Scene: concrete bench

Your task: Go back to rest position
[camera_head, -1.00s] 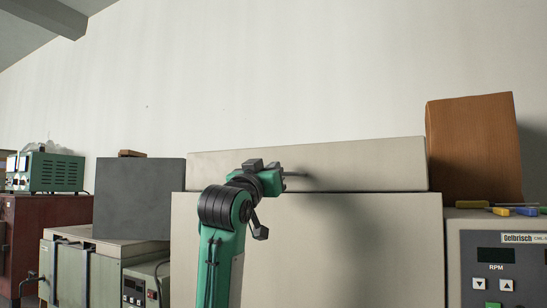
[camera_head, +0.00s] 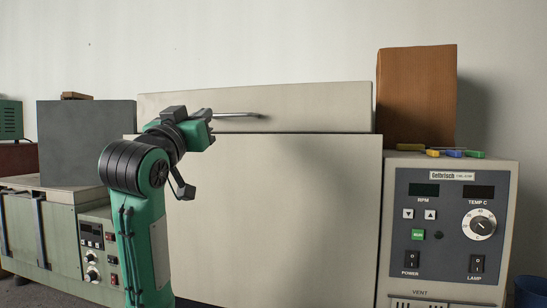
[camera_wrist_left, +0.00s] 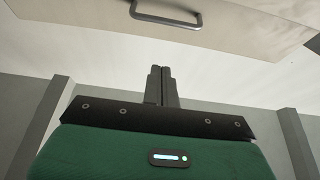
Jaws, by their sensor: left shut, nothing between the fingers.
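My left gripper (camera_head: 208,114) is at the end of a green and black arm, in front of the large beige machine (camera_head: 290,210). In the left wrist view its two dark fingers (camera_wrist_left: 160,82) are together with nothing between them. A metal bar handle (camera_head: 240,114) on the machine's lid (camera_head: 320,105) shows just right of the gripper in the head view. The handle also shows in the left wrist view (camera_wrist_left: 165,20), beyond and apart from the fingertips. My right gripper is not in view.
A control panel (camera_head: 440,230) with a dial is at the right. A wooden block (camera_head: 415,95) and several small coloured tools (camera_head: 455,153) lie on top. A grey box (camera_head: 85,140) stands on a bench unit at the left. A blue bin (camera_head: 530,291) is at lower right.

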